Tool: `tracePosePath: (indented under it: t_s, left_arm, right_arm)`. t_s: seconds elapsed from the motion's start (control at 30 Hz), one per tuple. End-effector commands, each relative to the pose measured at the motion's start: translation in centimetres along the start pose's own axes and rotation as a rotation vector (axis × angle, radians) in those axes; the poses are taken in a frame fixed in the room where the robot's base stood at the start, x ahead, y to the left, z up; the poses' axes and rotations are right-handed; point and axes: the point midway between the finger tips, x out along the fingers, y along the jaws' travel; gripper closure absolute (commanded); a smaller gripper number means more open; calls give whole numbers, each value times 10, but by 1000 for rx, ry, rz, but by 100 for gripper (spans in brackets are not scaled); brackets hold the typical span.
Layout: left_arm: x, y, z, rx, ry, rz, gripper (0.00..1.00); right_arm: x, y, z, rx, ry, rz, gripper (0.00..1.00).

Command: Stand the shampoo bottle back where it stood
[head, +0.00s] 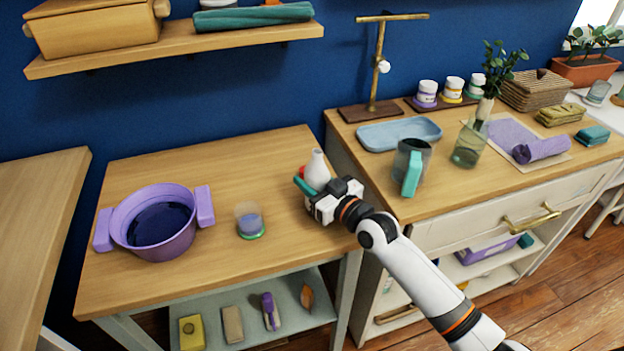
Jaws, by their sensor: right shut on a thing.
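A white bottle (317,166) with a narrow neck, which I take for the shampoo bottle, is upright near the right end of the lower wooden table (245,180). My right gripper (311,193) is at its lower part and shut on it. The jaws hide its base, so I cannot tell whether it touches the tabletop. A teal strip and a small red patch show at the left of the jaws; I cannot tell what they belong to. My left gripper is not in view.
A purple pot (131,238) and a small cup with a green base (249,222) stand left of the gripper. On the higher cabinet at right are a grey mug with teal handle (411,170), a blue tray (377,138) and a glass vase (467,150). The table's back middle is clear.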

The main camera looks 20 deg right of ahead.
Motion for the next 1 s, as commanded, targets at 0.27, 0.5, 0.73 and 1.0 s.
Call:
tracePosePath:
  t_s: [0.27, 0.5, 0.73, 1.0]
  left_arm:
    - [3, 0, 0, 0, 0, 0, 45]
    - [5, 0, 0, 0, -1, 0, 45]
    - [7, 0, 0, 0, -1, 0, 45]
    - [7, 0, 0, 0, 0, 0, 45]
  right_arm:
    - [0, 0, -3, -1, -2, 0, 100]
    - [0, 0, -6, -1, -2, 0, 100]
    - [0, 0, -9, -1, -2, 0, 100]
    - [0, 0, -8, -1, -2, 0, 48]
